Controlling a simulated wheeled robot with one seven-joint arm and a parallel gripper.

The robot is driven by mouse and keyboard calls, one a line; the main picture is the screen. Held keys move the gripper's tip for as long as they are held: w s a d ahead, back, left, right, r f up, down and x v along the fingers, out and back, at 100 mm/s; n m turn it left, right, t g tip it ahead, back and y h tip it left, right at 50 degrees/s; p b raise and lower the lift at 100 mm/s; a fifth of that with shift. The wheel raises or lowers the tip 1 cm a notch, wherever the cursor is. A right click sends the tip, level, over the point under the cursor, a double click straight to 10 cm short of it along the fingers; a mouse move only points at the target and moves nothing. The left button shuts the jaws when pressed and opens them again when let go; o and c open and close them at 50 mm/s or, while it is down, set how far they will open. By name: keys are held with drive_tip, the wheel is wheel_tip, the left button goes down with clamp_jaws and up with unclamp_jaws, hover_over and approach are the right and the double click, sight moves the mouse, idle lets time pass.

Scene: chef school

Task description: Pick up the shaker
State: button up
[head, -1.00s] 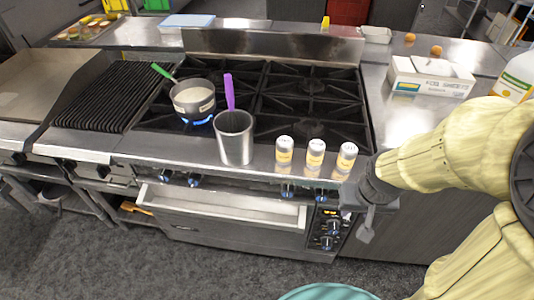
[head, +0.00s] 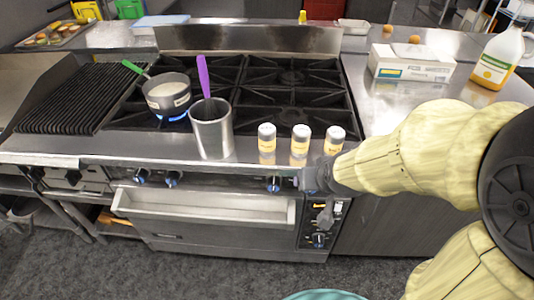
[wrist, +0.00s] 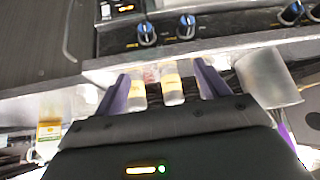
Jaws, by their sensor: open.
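Three shakers with white tops and yellow-orange labels stand upright in a row on the stove's front ledge: a left shaker (head: 267,136), a middle shaker (head: 300,139) and a right shaker (head: 334,139). My gripper (head: 312,180) is at the ledge's front edge, just below the middle and right shakers in the head view; its fingers are hard to make out there. In the wrist view my gripper (wrist: 162,78) is open and empty, its two purple fingers spread apart. Two shakers, one (wrist: 138,92) and another (wrist: 171,85), show between the fingers. Which two they are is unclear.
A metal container (head: 212,130) with a purple-handled utensil stands left of the shakers. A pot (head: 168,94) sits over a lit blue flame behind it.

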drive_tip(key=w+a+f+t+y+b, duration=0.1)
drive_tip(key=w+a+f+t+b, duration=0.2)
drive_tip(key=a+t+b, duration=0.6)
drive_tip(key=w+t+b, duration=0.1)
drive_tip(key=b, duration=1)
drive_tip(key=shift+a+f+n+t+y, duration=0.15)
drive_tip(key=shift+a+n+t+y, duration=0.15)
drive_tip(key=shift+a+n+y, duration=0.1)
drive_tip(key=shift+w+p, duration=0.25)
drive_tip(key=shift+p, duration=0.05)
drive_tip(key=p, duration=0.7)
approach(269, 140)
drive_tip(key=w, duration=0.2)
drive_tip(key=w+p, duration=0.1)
drive_tip(key=p, duration=0.1)
drive_tip(key=w+p, duration=0.1)
drive_tip(key=p, duration=0.1)
drive_tip(key=shift+a+p, duration=0.3)
drive_tip(key=shift+p, duration=0.1)
drive_tip(key=shift+w+p, duration=0.15)
drive_tip(key=shift+p, duration=0.65)
